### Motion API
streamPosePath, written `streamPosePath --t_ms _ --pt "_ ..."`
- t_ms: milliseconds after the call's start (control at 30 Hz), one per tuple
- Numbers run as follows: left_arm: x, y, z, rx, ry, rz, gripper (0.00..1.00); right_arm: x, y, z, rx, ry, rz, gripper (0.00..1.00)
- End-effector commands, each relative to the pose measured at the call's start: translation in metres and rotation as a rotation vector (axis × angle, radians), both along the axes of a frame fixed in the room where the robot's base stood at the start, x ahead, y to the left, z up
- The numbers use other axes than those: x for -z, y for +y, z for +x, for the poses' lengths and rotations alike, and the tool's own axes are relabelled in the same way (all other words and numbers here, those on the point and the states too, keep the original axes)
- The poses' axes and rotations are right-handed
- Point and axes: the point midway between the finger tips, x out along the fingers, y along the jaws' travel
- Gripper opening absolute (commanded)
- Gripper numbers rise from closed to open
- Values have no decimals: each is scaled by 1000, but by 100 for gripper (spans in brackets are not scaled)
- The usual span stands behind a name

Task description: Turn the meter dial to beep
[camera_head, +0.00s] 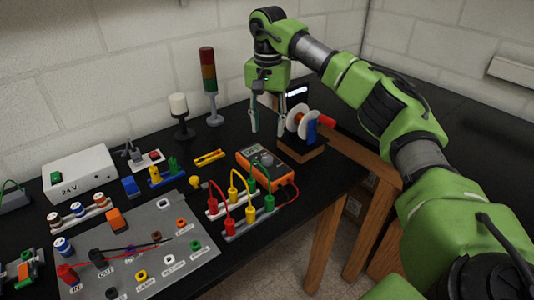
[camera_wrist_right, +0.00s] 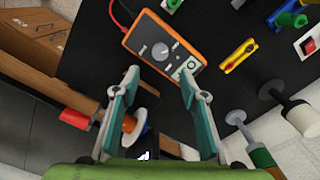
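The orange multimeter (camera_head: 275,167) lies on the black bench with its dial and screen facing up. In the right wrist view the meter (camera_wrist_right: 185,57) lies beyond my fingertips, and its grey dial (camera_wrist_right: 160,51) shows between them. Which setting the dial points to is too small to tell. My right gripper (camera_head: 268,131) hangs above the bench behind the meter, fingers pointing down. Its two teal fingers are apart and empty in the right wrist view (camera_wrist_right: 158,82). My left gripper is not in view.
A spool on a stand (camera_head: 299,121) is close right of my right gripper. A signal tower (camera_head: 209,80) and a white-topped lamp (camera_head: 179,104) stand at the back. Test leads in a terminal row (camera_head: 240,212) stand in front of the meter. A grey panel (camera_head: 150,262) lies front left.

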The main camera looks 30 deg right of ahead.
Motion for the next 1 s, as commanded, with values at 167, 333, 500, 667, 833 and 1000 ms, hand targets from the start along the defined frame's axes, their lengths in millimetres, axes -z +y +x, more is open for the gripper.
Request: streamPosePath --t_ms 167,333,500,667,833,1000 --pt "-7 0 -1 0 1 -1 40 40 0 -1 1 5 -2 40" --pt "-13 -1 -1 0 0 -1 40 72 0 -1 1 5 0 40" --pt "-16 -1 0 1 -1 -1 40 93 0 0 1 1 0 40" --pt "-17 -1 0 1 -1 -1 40 101 0 0 1 1 -1 40" --pt "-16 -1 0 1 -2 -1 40 102 0 0 1 0 0 40" --pt "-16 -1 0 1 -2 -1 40 101 0 0 1 0 0 16"
